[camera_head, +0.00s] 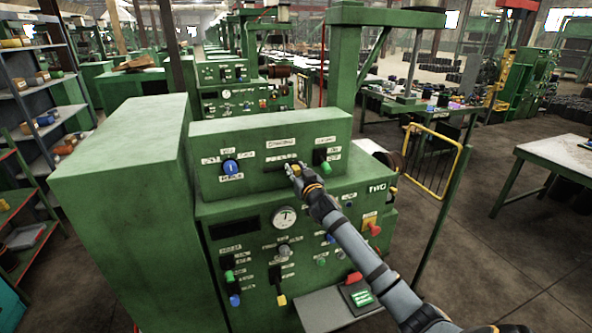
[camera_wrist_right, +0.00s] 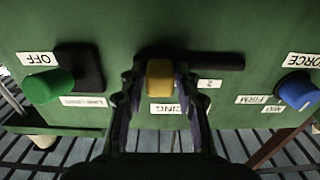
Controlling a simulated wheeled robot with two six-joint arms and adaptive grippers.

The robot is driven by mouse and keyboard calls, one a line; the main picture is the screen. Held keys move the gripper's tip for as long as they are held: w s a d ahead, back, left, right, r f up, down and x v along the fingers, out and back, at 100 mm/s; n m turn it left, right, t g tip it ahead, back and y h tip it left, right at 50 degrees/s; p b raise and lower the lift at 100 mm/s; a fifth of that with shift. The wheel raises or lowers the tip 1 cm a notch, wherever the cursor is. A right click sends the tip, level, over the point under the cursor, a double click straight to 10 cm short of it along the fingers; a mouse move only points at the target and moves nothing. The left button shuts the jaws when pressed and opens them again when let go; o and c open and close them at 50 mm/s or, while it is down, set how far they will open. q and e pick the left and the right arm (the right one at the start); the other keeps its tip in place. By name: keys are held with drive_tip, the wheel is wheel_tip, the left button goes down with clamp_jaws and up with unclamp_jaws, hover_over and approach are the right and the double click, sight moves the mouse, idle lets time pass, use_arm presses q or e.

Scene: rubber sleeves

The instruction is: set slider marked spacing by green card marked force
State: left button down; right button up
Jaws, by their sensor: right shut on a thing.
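The slider's yellow knob (camera_wrist_right: 160,80) sits in a dark slot (camera_wrist_right: 218,61) on the green machine's upper panel. In the wrist view the slot runs on to the right of the knob. A label partly reading "CING" (camera_wrist_right: 168,109) is beside it. My right gripper (camera_head: 294,172) is shut on this knob, with one finger on each side (camera_wrist_right: 160,84). The green card (camera_head: 361,297) lies in a dark holder at the machine's lower right; its text is too small to read. My left gripper is not in view.
A blue knob (camera_wrist_right: 298,90) is labelled with force, mid and firm. A green knob (camera_wrist_right: 48,86) has an OFF label. Below are a gauge (camera_head: 284,217), a red knob (camera_head: 374,230) and several switches. A grey ledge (camera_head: 325,309) juts out beside the card.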

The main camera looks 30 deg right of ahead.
sight(282, 165)
clamp_jaws()
drive_tip(key=a, duration=0.2)
drive_tip(key=shift+w+a+f+b, duration=0.1)
drive_tip(key=shift+w+a+b, duration=0.2)
drive_tip(key=shift+a, duration=0.1)
drive_tip(key=shift+w+a, duration=0.1)
drive_tip(key=shift+a, duration=0.3)
drive_tip(key=o, duration=1)
unclamp_jaws()
drive_tip(key=shift+d, duration=0.1)
drive_tip(key=v, duration=1.2)
